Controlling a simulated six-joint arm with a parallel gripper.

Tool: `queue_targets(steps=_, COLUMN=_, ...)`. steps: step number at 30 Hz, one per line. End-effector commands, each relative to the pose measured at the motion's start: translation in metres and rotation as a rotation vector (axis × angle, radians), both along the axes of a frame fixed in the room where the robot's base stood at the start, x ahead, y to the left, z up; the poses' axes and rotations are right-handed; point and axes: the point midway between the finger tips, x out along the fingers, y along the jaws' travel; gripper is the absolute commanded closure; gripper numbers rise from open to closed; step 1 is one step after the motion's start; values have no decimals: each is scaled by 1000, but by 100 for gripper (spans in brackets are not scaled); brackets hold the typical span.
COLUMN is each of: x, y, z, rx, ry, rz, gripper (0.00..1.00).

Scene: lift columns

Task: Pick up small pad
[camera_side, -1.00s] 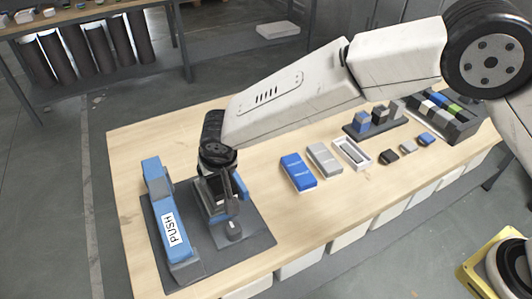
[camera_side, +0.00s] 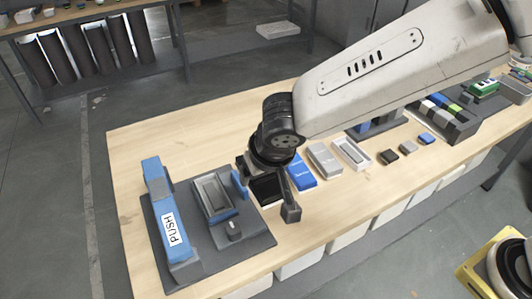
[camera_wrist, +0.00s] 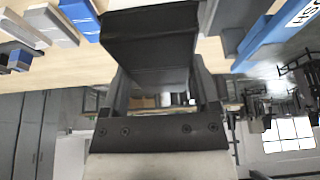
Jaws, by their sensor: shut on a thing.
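My gripper (camera_side: 276,196) is shut on a black block (camera_side: 265,189), held above the table to the right of the fixture. In the wrist view the block (camera_wrist: 150,45) is a dark, wide box between the fingers. Small pads lie apart from the gripper on the table's right half: a black pad (camera_side: 389,157), a grey pad (camera_side: 408,148) and a blue pad (camera_side: 426,139). I cannot tell whether the held block is the small pad named in the task.
Blue (camera_side: 301,171) and grey (camera_side: 324,158) blocks and a white tray (camera_side: 351,153) lie right of my gripper.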

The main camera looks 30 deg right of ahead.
Motion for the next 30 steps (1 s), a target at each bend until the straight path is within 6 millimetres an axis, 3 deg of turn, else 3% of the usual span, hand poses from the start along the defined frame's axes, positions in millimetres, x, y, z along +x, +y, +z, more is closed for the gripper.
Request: queue_targets(steps=30, x=-3, y=-2, z=8, rx=1, ry=-2, rz=1, gripper=100)
